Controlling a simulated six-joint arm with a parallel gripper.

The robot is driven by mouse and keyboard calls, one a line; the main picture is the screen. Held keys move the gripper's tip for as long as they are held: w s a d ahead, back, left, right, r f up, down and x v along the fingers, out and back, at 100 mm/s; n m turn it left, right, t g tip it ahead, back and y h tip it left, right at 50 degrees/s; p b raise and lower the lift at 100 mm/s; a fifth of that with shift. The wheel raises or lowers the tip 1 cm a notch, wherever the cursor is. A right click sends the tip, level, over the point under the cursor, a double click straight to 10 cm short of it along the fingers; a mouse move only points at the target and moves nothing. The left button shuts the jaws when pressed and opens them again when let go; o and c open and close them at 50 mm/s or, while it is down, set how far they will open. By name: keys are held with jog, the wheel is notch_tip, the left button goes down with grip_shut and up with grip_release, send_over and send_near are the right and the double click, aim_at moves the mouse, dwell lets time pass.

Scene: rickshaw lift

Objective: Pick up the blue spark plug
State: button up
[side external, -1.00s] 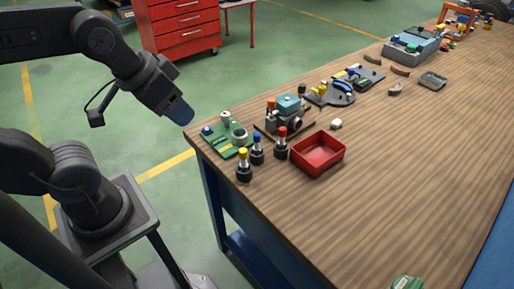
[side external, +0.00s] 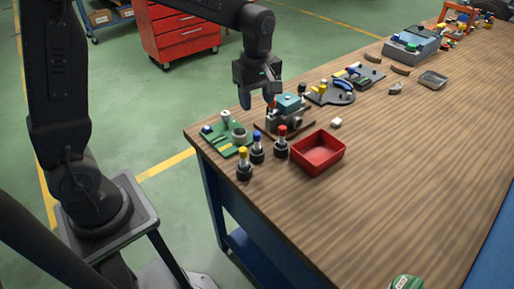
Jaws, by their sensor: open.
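The blue spark plug (side external: 257,149) stands upright in a dark round holder near the table's left edge, between a yellow-topped plug (side external: 243,165) and a red-topped plug (side external: 281,143). My gripper (side external: 259,103) is open, its fingers pointing down. In the picture it is above the blue plug and apart from it, close to the small engine block. Nothing shows between its fingers. Its exact height and depth over the table cannot be told from this one view.
A small engine block (side external: 292,119) on a brown board stands behind the plugs. A green board (side external: 222,138) lies to their left and an open, empty red tray (side external: 318,152) to their right.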

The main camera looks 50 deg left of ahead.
aim_at(257, 133)
notch_tip(257, 133, down, 14)
jog(key=shift+w+r, duration=0.1)
dwell(0.5)
grip_shut()
dwell(0.4)
